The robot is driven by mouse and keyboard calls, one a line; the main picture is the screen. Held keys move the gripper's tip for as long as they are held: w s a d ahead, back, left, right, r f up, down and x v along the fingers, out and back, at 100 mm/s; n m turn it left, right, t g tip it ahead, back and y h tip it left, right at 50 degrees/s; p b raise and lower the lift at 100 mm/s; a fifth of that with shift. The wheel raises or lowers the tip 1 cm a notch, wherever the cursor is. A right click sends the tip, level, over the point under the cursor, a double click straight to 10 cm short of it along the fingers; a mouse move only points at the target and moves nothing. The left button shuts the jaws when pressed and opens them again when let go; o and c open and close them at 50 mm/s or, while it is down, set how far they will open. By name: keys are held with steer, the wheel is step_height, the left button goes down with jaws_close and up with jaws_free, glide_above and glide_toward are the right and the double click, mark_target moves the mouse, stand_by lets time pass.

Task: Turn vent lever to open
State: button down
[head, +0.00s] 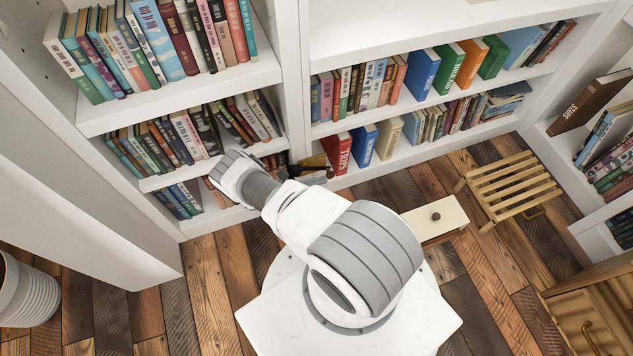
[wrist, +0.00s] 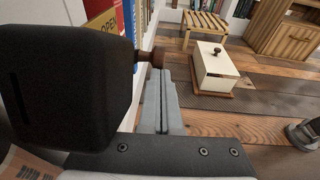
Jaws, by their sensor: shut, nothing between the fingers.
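In the wrist view, a brown knob (wrist: 154,57) on a short dark shaft, which looks like the vent lever, sits at the tips of my gripper (wrist: 164,72). My gripper's grey fingers are shut together, with nothing between them. The knob overlaps the fingertips in the picture; I cannot tell whether they touch. An orange sign (wrist: 102,16) reading OPEN stands behind the lever, at upper left. A large black block covers the left of that view and hides what is behind it.
A cream box (head: 436,218) with a dark knob stands on the plank floor; it also shows in the wrist view (wrist: 214,72). A slatted wooden stool (head: 508,187) is beyond it. Full bookshelves (head: 190,97) line the back. A ribbed bin (head: 27,292) stands at left.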

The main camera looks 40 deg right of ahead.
steer(key=shift+d+r, duration=0.1)
stand_by(0.3)
steer(key=v, duration=1.7)
steer(key=shift+a, duration=0.35)
